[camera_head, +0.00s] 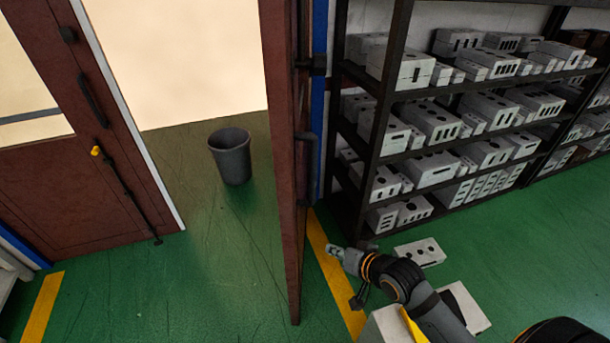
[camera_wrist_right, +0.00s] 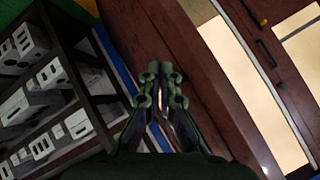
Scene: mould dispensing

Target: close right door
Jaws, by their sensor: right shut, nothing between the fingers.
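The right door (camera_head: 280,100) is a reddish-brown panel standing open, seen nearly edge-on in the middle of the head view. A dark handle (camera_head: 307,145) is on its right-hand side. In the right wrist view the brown door panel (camera_wrist_right: 200,85) runs just right of the fingers. My right gripper (camera_head: 334,251) is shut and empty, to the right of the door's lower part, with a visible gap to it in the head view. Its fingers also show in the right wrist view (camera_wrist_right: 160,75). Whether they touch the door there, I cannot tell. My left gripper is out of view.
The left door (camera_head: 60,180) stands at the left. A grey bin (camera_head: 231,157) is on the green floor beyond the doorway. A dark shelf rack (camera_head: 375,130) with many grey blocks is close on the right. Grey blocks (camera_head: 420,252) lie near my right arm.

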